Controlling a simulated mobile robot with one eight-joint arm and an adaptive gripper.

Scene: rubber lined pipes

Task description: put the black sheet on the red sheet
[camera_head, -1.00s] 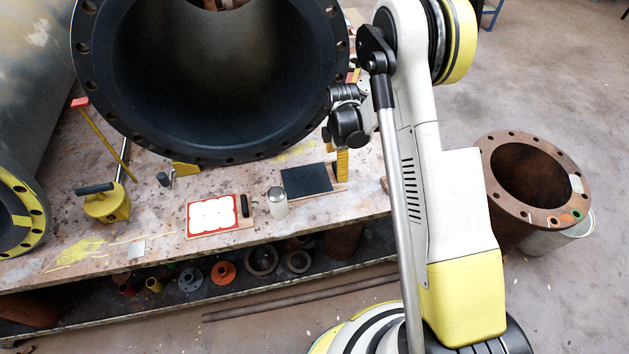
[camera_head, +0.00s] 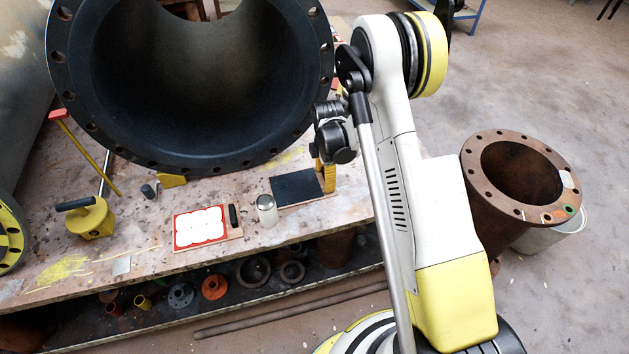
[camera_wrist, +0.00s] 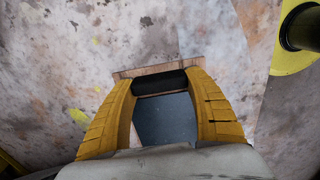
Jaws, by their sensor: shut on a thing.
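The black sheet (camera_head: 297,189) lies on a thin wooden board on the workbench. In the wrist view the black sheet (camera_wrist: 165,122) shows between my fingers, with a black bar-shaped handle (camera_wrist: 160,83) at its far edge. My gripper (camera_head: 328,180) has yellow fingers at the right end of the board. In the wrist view my gripper (camera_wrist: 162,88) is shut on the handle, one finger at each end. The red sheet (camera_head: 201,228), red-bordered with white rounded patches, lies to the left on a similar board with its own black handle (camera_head: 233,215).
A yellow tool (camera_head: 90,217) stands further left on the bench (camera_head: 150,270). A rusty flanged pipe (camera_head: 520,180) stands on the floor at right.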

